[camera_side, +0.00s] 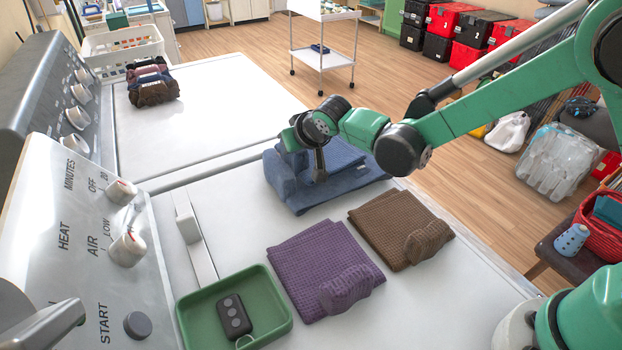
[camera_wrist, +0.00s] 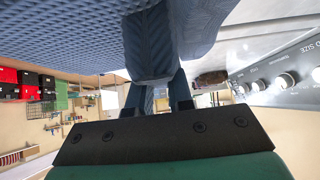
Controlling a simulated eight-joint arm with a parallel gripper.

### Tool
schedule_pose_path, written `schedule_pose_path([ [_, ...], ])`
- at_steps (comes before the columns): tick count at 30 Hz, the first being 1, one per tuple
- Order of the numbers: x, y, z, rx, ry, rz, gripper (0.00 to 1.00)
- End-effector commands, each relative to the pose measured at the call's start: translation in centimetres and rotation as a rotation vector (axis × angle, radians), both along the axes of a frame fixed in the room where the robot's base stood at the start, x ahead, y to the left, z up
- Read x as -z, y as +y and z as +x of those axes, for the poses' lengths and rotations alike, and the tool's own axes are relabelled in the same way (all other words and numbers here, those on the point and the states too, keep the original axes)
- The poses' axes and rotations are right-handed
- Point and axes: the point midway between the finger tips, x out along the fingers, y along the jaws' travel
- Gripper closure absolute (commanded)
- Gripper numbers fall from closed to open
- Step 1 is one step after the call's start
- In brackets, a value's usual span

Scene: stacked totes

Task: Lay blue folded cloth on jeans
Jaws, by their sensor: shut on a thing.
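The blue folded cloth (camera_side: 336,155) has a waffle weave and a thick roll along its left side. It lies over a flat, darker blue folded piece (camera_side: 312,204), which looks like the jeans; where one ends and the other begins is hard to tell. My gripper (camera_side: 319,174) points down at the middle of this blue pile and is shut on the blue cloth. In the wrist view the waffle cloth (camera_wrist: 60,35) fills the upper left, and a blue fold sits at my fingertips (camera_wrist: 160,85). The underside of the pile is hidden.
A purple folded cloth (camera_side: 312,262) and a brown one (camera_side: 392,225) lie in front on the same white top. A green tray (camera_side: 190,322) holds a black remote (camera_side: 234,316). A dark rolled bundle (camera_side: 152,88) sits on the farther white top, otherwise mostly clear.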

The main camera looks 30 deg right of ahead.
Motion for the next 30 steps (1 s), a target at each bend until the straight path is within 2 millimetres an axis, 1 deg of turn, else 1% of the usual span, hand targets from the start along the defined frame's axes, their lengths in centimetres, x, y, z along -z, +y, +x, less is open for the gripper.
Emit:
schedule_pose_path([
  [1, 0.4, 0.0, 0.0, 0.000, 0.000, 0.000, 1.00],
  [3, 0.7, 0.0, 0.0, 0.000, 0.000, 0.000, 1.00],
  [11, 0.7, 0.0, 0.0, 0.000, 0.000, 0.000, 1.00],
  [12, 0.8, 0.0, 0.0, 0.000, 0.000, 0.000, 0.81],
  [13, 0.8, 0.0, 0.0, 0.000, 0.000, 0.000, 0.73],
  [14, 0.8, 0.0, 0.0, 0.000, 0.000, 0.000, 0.71],
  [24, 0.5, 0.0, -0.1, 0.000, 0.000, 0.000, 0.71],
  [26, 0.2, 0.0, -0.3, -0.001, 0.000, -0.001, 0.71],
  [30, -0.9, 0.0, -1.5, -0.001, 0.000, 0.000, 0.71],
])
